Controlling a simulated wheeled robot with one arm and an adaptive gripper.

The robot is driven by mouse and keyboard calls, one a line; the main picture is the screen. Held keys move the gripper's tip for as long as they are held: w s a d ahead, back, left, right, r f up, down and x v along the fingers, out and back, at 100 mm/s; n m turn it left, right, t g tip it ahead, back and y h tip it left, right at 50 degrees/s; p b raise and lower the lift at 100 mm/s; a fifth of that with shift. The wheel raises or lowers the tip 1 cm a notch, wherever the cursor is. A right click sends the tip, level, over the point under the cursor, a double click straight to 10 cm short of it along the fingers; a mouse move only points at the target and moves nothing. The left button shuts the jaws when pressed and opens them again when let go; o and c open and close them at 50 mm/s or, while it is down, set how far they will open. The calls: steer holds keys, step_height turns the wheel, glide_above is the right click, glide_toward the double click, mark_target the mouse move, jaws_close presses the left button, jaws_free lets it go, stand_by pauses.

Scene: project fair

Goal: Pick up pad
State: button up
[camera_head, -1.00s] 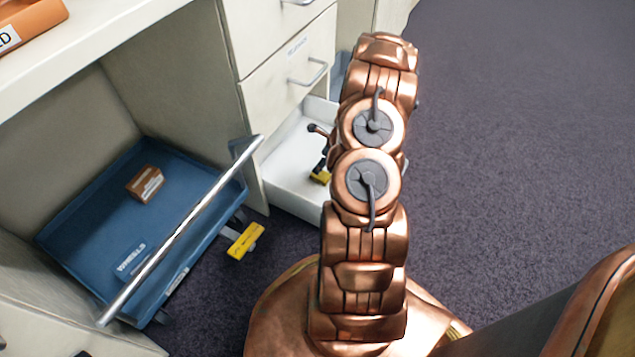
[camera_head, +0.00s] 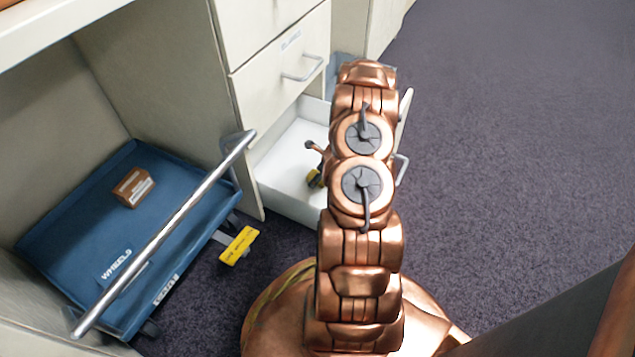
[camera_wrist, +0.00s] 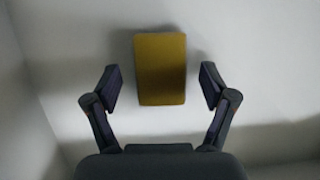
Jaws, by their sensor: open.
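The pad is a yellow rectangular block (camera_wrist: 160,70) in the wrist view, lying on the pale floor of the open white drawer. My gripper (camera_wrist: 158,88) is open, one finger on each side of the pad with a gap on both sides. The pad reaches beyond the fingertips in the picture. In the head view my gripper is mostly hidden behind my arm, inside the drawer.
The white drawer (camera_head: 285,205) is pulled out under a closed drawer with a metal handle (camera_head: 303,70). To the left stands a blue cart (camera_head: 75,225) with a metal push bar (camera_head: 165,230), a small brown box (camera_head: 133,187) and a yellow tag (camera_head: 239,246). Carpet at right is clear.

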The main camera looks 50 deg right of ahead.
steer(key=shift+w+f, duration=0.1)
steer(key=shift+w, duration=0.05)
steer(key=c, duration=1)
steer(key=shift+c, duration=0.2)
step_height(320, 180, up, 10)
steer(key=p, duration=0.5)
